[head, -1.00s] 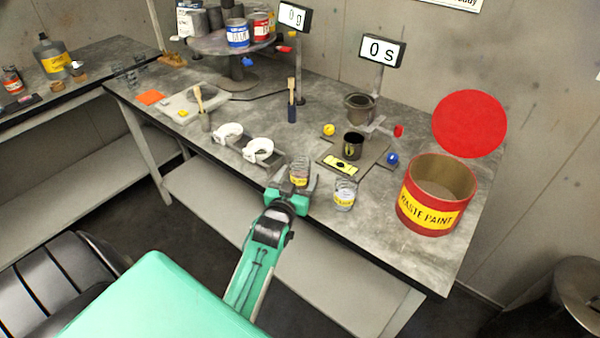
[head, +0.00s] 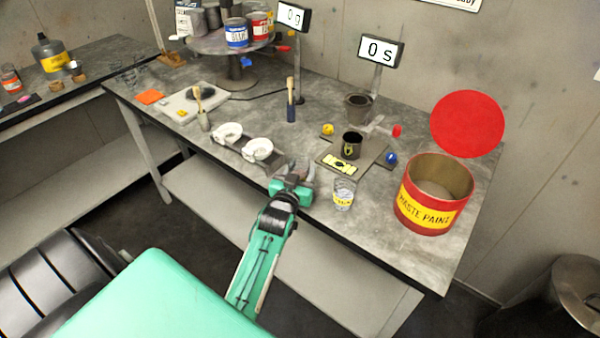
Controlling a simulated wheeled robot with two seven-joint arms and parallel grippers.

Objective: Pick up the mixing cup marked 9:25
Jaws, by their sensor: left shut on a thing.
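My left gripper (head: 300,174) is at the front edge of the workbench, left of a clear mixing cup. It is shut on another clear mixing cup, which hardly shows between the fingers now; its marking cannot be read. My right gripper is not in view.
A red waste paint bin (head: 426,212) stands to the right. Behind the gripper are a dark cup (head: 351,146) on a plate and a holder with white rings (head: 258,149). A round stand (head: 240,40) carries paint cans. The bench's right front corner is clear.

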